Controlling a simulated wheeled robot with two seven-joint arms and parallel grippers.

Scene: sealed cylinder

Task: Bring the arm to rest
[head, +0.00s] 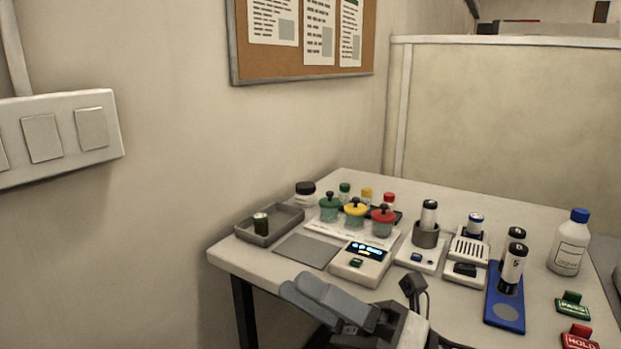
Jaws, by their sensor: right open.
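My right gripper (352,291) shows at the bottom middle, at the table's front edge. Its jaws are apart and nothing shows between them. Part of its arm is cut off by the lower picture edge. The table (460,195) stands behind it. A cylinder marked 5 (513,266) stands upright on a blue plate (503,311), with another dark-capped one just behind. A white cylinder with a dark top (428,213) sits in a grey round holder (426,236). My left gripper is not in view.
A white device with a lit display (364,263) stands close behind the gripper. Left are a grey tray (285,222) holding a dark vial and a flat grey mat (305,251). Green, yellow and red lidded pots (355,214) stand behind. A blue-capped bottle (569,245) and PASS/HOLD blocks (572,304) are right.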

